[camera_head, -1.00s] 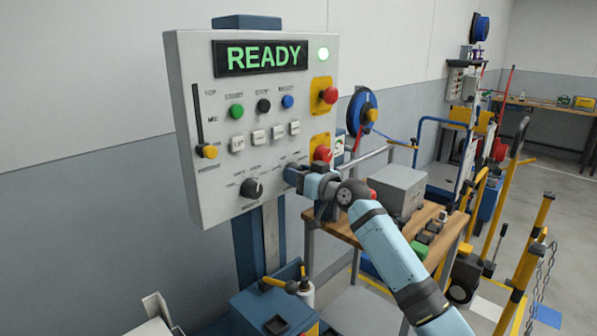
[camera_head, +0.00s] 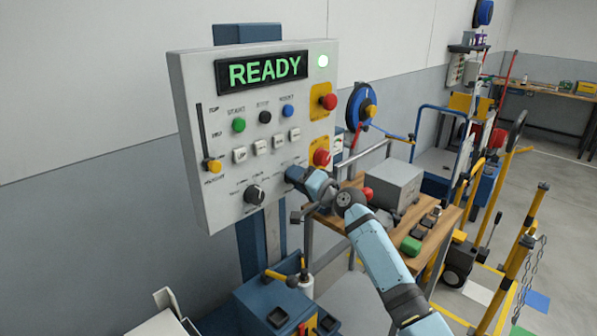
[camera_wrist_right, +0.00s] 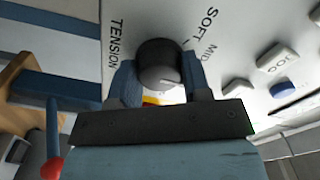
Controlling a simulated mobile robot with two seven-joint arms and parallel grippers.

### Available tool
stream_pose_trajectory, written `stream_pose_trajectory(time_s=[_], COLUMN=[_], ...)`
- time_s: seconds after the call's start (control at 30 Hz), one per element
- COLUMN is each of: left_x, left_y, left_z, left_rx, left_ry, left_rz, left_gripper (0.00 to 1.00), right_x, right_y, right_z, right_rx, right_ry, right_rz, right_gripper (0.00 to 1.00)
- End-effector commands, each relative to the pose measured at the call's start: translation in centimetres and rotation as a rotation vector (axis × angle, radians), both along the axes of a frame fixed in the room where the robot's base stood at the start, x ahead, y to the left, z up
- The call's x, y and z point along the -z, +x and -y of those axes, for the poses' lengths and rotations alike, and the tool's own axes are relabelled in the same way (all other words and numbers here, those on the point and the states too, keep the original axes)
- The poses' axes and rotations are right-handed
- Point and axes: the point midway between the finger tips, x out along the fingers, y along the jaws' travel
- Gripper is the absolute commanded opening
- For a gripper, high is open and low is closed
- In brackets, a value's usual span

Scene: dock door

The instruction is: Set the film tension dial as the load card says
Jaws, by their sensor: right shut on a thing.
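The grey control panel (camera_head: 215,130) hangs on a blue post and its display reads READY. The dark film tension dial (camera_wrist_right: 160,62) shows in the wrist view, with TENSION, SOFT and MID printed around it and a pale mark on its face. My right gripper (camera_wrist_right: 161,78) is shut on this dial, one blue finger on each side. In the head view my right gripper (camera_head: 293,174) is at the panel's lower right and hides the dial. I cannot make out a readable load card. My left gripper is not in view.
Another dark knob (camera_head: 254,194) sits left of my gripper on the panel. A yellow slider (camera_head: 213,166) is at the panel's left, and red buttons (camera_head: 322,158) are at its right. A wooden table (camera_head: 433,245) with a grey box stands right of the panel.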

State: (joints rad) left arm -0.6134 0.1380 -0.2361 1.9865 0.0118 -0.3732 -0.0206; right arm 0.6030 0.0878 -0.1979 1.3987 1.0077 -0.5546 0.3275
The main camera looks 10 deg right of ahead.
Motion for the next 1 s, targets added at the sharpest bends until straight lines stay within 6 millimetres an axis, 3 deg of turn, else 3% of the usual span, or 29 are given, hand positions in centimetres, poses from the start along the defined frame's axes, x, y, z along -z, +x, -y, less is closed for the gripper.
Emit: stream_pose_trajectory(time_s=[0.5,1.0], left_x=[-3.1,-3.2], left_y=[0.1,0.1], left_z=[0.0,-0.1], left_rx=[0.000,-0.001], left_ry=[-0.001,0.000], left_rz=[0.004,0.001], left_gripper=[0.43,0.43], right_x=[-0.2,-0.1], right_y=[0.0,0.0], right_z=[0.0,0.0], right_rx=[0.000,0.000], right_ry=[0.252,0.286], right_rz=[-0.166,-0.188], right_gripper=[0.21,0.21])
